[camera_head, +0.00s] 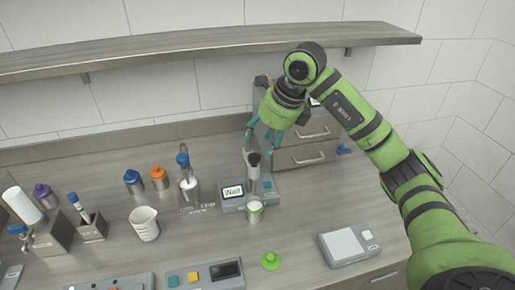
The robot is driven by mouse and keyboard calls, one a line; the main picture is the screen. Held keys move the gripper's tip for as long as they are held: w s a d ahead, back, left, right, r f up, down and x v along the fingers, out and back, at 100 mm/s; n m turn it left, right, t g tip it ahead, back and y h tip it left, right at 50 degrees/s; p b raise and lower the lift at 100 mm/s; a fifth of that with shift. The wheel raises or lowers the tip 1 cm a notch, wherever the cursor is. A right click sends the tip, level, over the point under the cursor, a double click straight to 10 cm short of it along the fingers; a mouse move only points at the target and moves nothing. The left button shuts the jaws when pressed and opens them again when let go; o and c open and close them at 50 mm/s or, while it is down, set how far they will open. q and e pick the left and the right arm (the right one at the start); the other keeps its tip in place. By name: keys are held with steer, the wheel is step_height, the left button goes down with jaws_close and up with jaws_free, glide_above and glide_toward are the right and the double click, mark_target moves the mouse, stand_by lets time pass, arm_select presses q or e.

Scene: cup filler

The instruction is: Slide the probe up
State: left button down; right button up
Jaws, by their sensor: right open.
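The cup filler (232,206) is a grey unit with a small screen reading "Wait". Its probe (253,172) stands upright with a dark cap on top and a pale shaft below. A white cup with a green band (254,213) stands at the filler's front, under the probe. My right gripper (259,142) has teal fingers, is open and points down at the probe's dark top. I cannot tell whether the fingers touch it. My left gripper is out of view.
A drawer unit (306,156) stands behind my right gripper, with a shelf (200,44) above. A scale (348,246) and a green lid (270,261) lie in front. A white beaker (145,224) and several coloured bottles stand left.

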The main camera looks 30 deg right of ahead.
steer(key=v, duration=0.7)
stand_by(0.4)
